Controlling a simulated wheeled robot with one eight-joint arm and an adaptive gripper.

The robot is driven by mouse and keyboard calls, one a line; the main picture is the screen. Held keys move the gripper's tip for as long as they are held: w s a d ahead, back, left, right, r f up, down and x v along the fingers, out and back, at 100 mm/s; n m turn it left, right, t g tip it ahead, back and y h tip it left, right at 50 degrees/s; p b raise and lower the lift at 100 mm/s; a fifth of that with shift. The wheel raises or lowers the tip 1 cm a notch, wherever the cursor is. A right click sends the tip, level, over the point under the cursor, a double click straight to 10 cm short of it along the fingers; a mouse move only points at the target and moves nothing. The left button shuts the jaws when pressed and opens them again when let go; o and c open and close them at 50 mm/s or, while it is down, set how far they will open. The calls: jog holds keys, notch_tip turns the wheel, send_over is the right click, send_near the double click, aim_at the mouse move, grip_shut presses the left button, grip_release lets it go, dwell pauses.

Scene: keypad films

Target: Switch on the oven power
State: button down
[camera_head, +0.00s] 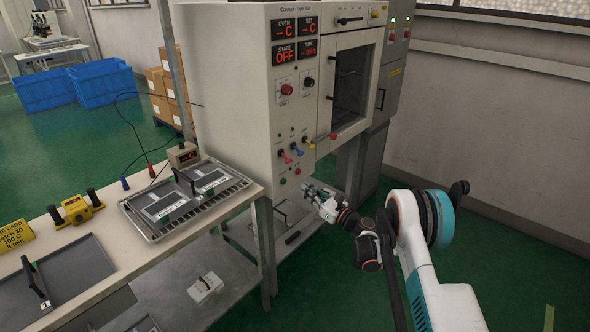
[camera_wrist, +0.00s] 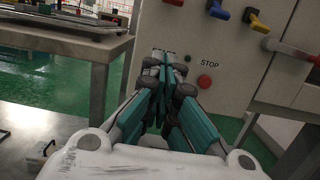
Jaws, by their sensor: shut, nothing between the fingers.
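The oven (camera_head: 235,80) is a large pale cabinet with a control panel on its front. Its red STATE display (camera_head: 285,53) reads OFF. Below the displays are a red knob (camera_head: 286,89) and a black knob (camera_head: 309,82); their labels are too small to read. Lower down are small coloured levers, including a blue one (camera_head: 297,150) and a yellow one (camera_head: 310,144). A red STOP button (camera_wrist: 204,82) is at the panel's bottom. My gripper (camera_wrist: 165,57) is shut and empty, pointing at the lower panel left of STOP; its fingers hide part of the panel there.
Open green floor (camera_head: 500,265) lies to the right.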

aim_at(286, 158)
dwell(0.4)
jog(key=b+x, duration=0.3)
jog(key=x, duration=0.6)
jog(key=shift+w+a+f, duration=0.1)
jog(key=shift+w+a, duration=0.05)
jog(key=shift+a, duration=0.1)
jog(key=r, duration=0.1)
jog(key=d+r+b, duration=0.1)
jog(key=shift+s+r, duration=0.3)
jog(key=shift+s+d+r+b, duration=0.2)
jog(key=shift+r+b, duration=0.1)
jog(key=shift+r, duration=0.3)
jog(key=shift+r, duration=0.15)
jog(key=shift+s+d+r+g+h+p, duration=0.1)
jog(key=shift+g+h+p, duration=0.3)
jog(key=shift+p, duration=0.1)
jog(key=shift+s+d+r+g+h+p, duration=0.15)
jog(key=shift+g+h+p, duration=0.2)
jog(key=shift+h+p, duration=0.2)
jog(key=shift+s+d+r+g+h+p, duration=0.1)
jog(key=shift+r+g+h+p, duration=0.05)
jog(key=shift+g+h+p, duration=0.3)
